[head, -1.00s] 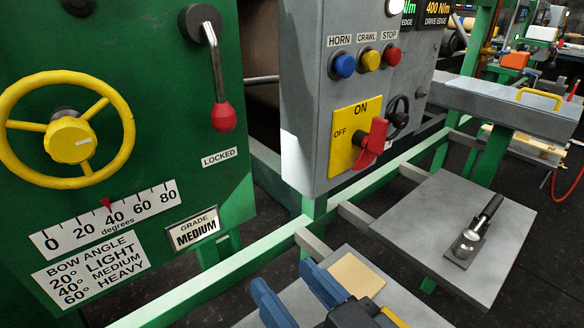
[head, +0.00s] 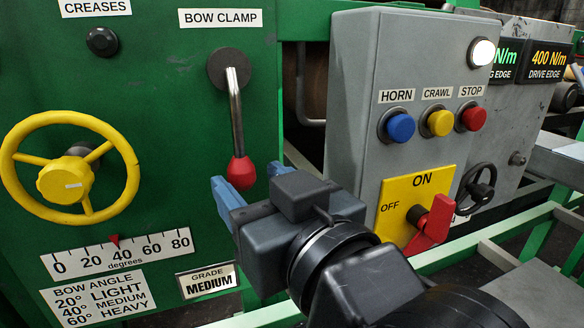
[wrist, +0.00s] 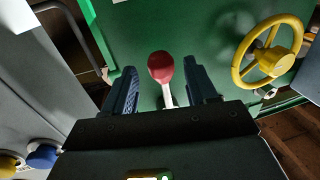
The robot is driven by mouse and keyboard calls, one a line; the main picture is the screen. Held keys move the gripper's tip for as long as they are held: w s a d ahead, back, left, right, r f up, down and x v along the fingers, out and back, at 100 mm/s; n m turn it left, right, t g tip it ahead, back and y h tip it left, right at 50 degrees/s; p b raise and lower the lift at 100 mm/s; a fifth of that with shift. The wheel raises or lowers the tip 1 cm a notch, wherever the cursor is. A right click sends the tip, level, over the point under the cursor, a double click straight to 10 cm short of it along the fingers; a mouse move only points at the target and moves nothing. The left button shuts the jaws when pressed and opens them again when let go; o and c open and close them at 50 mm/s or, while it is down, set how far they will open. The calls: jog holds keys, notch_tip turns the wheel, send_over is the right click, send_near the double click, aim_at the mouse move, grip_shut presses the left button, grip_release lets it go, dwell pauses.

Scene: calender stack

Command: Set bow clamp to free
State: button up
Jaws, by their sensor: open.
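The bow clamp lever (head: 235,112) hangs almost straight down from its dark pivot on the green panel, under the BOW CLAMP label (head: 221,19). Its red knob (head: 240,173) is at the lower end. My gripper (head: 251,179) is open, its blue fingers close to the knob. In the wrist view the red knob (wrist: 161,66) shows between the two spread fingers, with gaps on both sides and no clear contact. The LOCKED label seen earlier below the knob is hidden behind my gripper.
A yellow handwheel (head: 68,182) stands out to the left. A grey control box (head: 350,90) with HORN, CRAWL and STOP buttons and a red rotary switch (head: 432,224) stands close on the right. A small black handwheel (head: 478,189) is beyond it.

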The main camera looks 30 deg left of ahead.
aim_at(248, 182)
jog(key=shift+x, duration=1.75)
grip_shut()
